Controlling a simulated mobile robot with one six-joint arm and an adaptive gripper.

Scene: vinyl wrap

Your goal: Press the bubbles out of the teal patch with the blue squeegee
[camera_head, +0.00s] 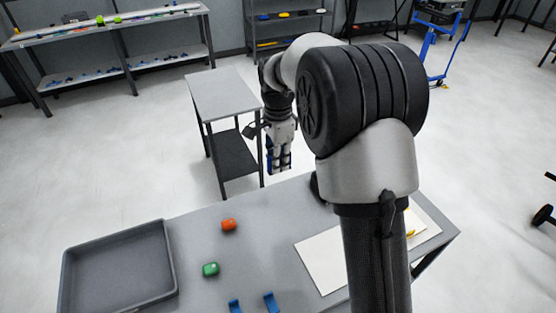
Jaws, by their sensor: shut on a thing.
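My gripper (279,168) hangs fingers-down beyond the far edge of the near table, left of my arm's large black joint. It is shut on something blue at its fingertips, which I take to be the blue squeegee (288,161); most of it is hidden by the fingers. The teal patch is not visible. A white panel (320,262) lies on the right of the near table, and my arm covers its middle, so the patch may be hidden there.
A yellow item (411,233) shows right of my arm. A small side table (222,92) stands behind my gripper.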

